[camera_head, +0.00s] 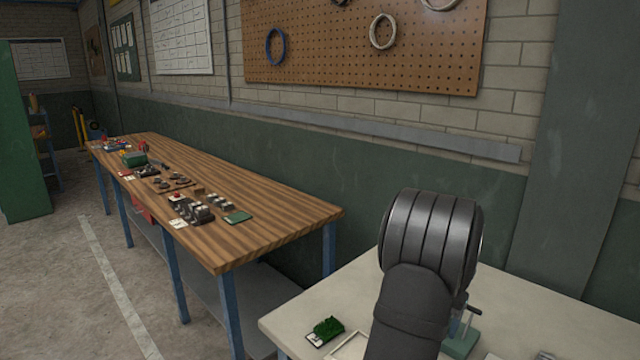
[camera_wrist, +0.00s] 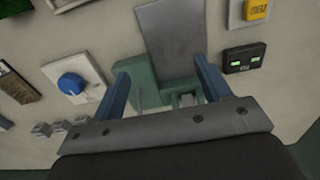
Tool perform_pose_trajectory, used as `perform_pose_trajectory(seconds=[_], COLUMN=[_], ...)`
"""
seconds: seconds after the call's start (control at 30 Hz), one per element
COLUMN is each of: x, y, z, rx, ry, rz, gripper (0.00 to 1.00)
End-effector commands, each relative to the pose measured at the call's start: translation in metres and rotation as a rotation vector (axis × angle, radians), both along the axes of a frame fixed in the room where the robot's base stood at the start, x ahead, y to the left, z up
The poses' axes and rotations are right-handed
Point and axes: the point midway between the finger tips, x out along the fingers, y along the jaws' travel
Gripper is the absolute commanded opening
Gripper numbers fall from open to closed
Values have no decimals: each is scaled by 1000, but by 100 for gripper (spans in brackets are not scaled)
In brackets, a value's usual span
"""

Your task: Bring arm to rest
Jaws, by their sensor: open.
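My gripper (camera_wrist: 161,72) shows in the wrist view with its two blue fingers spread apart and nothing held between them. Beyond the fingers is a green fixture (camera_wrist: 172,66) with a grey plate (camera_wrist: 171,30) next to it. In the head view, my dark arm is raised and folded over the pale table (camera_head: 570,318); the gripper's fingers are hidden there. A turf sample (camera_head: 326,328) lies on a small tray at the table's left, apart from the arm. A green device with a handle (camera_head: 462,340) is partly hidden behind the arm.
The wrist view shows a blue knob on a white plate (camera_wrist: 72,84), a dark meter (camera_wrist: 244,58), a yellow item (camera_wrist: 256,9) and small grey cubes (camera_wrist: 60,127). A long wooden bench (camera_head: 275,225) with several parts stands left. A pegboard (camera_head: 340,45) hangs behind.

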Motion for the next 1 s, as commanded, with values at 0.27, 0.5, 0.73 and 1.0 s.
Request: perform_pose_trajectory(seconds=[0.27, 0.5, 0.73, 1.0], x=[20, 22, 20, -7], y=[13, 14, 13, -5], z=[-15, -16, -14, 5], rx=[0, 0, 0, -1], ry=[0, 0, 0, -1], rz=[1, 0, 0, -4], gripper=[70, 70, 70, 70])
